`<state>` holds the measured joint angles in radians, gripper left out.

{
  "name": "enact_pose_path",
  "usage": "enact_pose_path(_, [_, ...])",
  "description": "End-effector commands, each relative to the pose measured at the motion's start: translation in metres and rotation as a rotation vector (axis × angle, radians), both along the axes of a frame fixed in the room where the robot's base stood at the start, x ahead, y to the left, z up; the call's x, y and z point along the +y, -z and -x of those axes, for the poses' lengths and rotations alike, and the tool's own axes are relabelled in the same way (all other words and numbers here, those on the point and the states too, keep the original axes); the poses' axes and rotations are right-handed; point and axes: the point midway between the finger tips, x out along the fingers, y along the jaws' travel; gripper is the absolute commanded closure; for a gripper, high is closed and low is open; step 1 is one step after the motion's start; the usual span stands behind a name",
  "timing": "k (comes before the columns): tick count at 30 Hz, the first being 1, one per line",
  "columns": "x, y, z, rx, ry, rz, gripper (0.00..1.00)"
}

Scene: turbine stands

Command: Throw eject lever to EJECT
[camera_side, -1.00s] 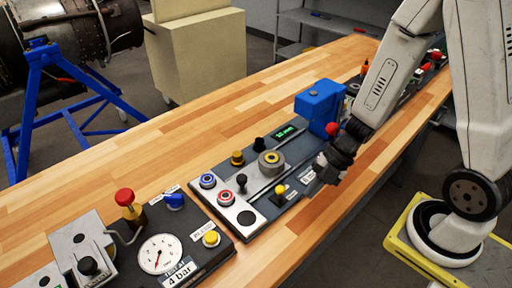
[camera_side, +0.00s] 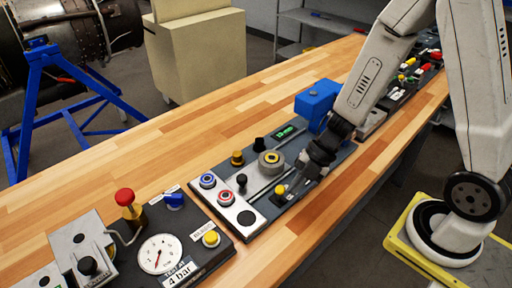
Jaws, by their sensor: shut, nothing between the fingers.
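The middle panel (camera_side: 262,222) on the bench carries several controls. A short lever with a yellow knob (camera_side: 280,190) stands near its front edge, beside small white labels. A black-knobbed lever (camera_side: 241,181) stands on the panel's pale plate. The labels are too small to read, so I cannot tell which one is the eject lever. My gripper (camera_side: 300,180) is shut and empty, low over the panel just right of the yellow knob. I cannot tell whether it touches the knob. My gripper and wrist hide part of the panel's right side.
A blue block (camera_side: 316,98) stands behind my wrist. A round grey-and-yellow part (camera_side: 271,162) and blue and red ringed buttons (camera_side: 208,181) are on the panel. A gauge panel (camera_side: 158,252) with a red knob (camera_side: 125,197) lies to the left. The bench behind is clear.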

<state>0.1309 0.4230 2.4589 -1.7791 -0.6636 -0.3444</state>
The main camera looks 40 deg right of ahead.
Motion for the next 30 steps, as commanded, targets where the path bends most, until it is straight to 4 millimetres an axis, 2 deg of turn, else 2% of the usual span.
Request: enact_pose_path(30, [0.0002, -0.0017, -0.0040, 0.132, -0.001, 0.000, 1.00])
